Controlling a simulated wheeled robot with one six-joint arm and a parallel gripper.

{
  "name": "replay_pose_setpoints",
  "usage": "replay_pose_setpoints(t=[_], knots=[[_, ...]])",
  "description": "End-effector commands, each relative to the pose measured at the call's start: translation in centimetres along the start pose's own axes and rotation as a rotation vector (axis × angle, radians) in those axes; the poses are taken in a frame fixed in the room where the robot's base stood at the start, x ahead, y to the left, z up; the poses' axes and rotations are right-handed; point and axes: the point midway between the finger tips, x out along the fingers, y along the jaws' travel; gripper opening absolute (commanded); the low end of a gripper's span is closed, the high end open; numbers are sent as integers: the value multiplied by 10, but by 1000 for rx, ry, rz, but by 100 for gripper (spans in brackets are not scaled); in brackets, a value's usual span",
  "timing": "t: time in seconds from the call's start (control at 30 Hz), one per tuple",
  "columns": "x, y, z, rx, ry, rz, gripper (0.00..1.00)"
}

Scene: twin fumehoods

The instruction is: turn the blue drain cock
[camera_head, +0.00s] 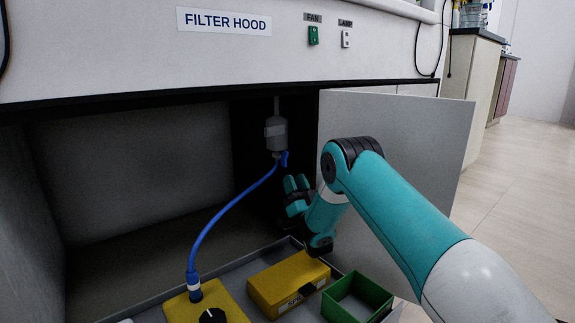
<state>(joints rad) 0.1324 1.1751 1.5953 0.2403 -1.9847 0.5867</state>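The blue drain cock (284,159) shows as a small blue piece at the bottom of a grey filter cup (276,133), which hangs under the hood inside the open cabinet. A blue hose (226,208) runs from beneath the cup down to the left. My gripper (296,183) is inside the cabinet, just below the cock in the picture, with its two teal fingers pointing up towards it. The fingers look apart from the cock, but the depth between them is hard to judge. The dark interior hides how far the fingers are spread.
An open white door (420,120) stands right of the cabinet, behind my arm. Below, a grey tray (240,270) holds a yellow box with a black knob (212,316), another yellow box (288,283) and a green bin (357,298). The cabinet's left side is empty.

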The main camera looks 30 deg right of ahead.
Motion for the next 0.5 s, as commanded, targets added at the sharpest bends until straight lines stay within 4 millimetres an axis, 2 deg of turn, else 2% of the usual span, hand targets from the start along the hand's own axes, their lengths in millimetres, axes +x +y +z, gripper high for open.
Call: replay_pose_setpoints(t=[0.03,0.13,0.3,0.5], knots=[[13,-2,-5,1,1,-1,36],[23,-1,2,1,4,-3,36],[48,-1,2,2,0,-2,36],[61,0,0,1,-3,2,36]])
